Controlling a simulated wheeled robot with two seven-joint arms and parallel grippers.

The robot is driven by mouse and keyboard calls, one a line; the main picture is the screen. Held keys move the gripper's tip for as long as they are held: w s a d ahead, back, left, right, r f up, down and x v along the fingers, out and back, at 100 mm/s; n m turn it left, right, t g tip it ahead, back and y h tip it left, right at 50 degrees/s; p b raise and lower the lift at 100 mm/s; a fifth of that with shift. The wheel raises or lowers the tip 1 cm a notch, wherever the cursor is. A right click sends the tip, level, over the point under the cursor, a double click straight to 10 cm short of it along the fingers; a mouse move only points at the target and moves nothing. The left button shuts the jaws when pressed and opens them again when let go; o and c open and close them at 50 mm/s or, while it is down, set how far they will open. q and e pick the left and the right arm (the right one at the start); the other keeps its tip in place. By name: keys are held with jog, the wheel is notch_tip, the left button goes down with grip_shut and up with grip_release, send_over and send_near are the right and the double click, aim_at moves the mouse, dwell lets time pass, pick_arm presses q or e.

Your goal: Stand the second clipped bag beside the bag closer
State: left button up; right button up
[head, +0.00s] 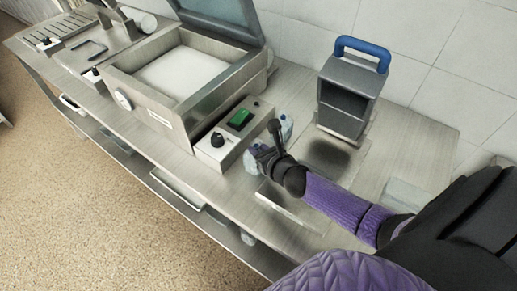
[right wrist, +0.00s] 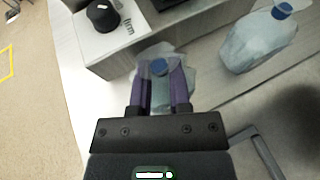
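A clear bag with a blue clip (right wrist: 160,67) stands between the two purple fingers of my right gripper (right wrist: 161,72) in the right wrist view. In the head view this bag (head: 252,162) is at the foot of the control box, beside my right gripper (head: 264,153). The frames do not settle whether the fingers press on it. A second clear bag (right wrist: 258,47) with a blue clip stands apart; it shows partly behind the gripper in the head view (head: 287,124). The grey blue-handled device (head: 345,93), perhaps the bag closer, stands at the back. My left gripper is not in view.
An open-lidded metal chamber (head: 185,75) stands left of the bags. Its control box (head: 222,142) has a black knob and green switch. A flat plate (head: 292,208) lies by the counter's front edge. Bare counter (head: 425,145) shows right of the grey device.

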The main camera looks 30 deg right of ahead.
jog(key=o, duration=0.4)
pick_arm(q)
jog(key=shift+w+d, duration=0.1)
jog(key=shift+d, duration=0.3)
pick_arm(e)
jog(key=shift+s+r, duration=0.15)
jog(key=shift+r, duration=0.1)
pick_arm(q)
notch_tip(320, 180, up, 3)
jog(key=p, duration=0.3)
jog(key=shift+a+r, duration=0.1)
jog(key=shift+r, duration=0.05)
pick_arm(e)
jog(key=v, duration=1.1)
jog(key=shift+s, duration=0.4)
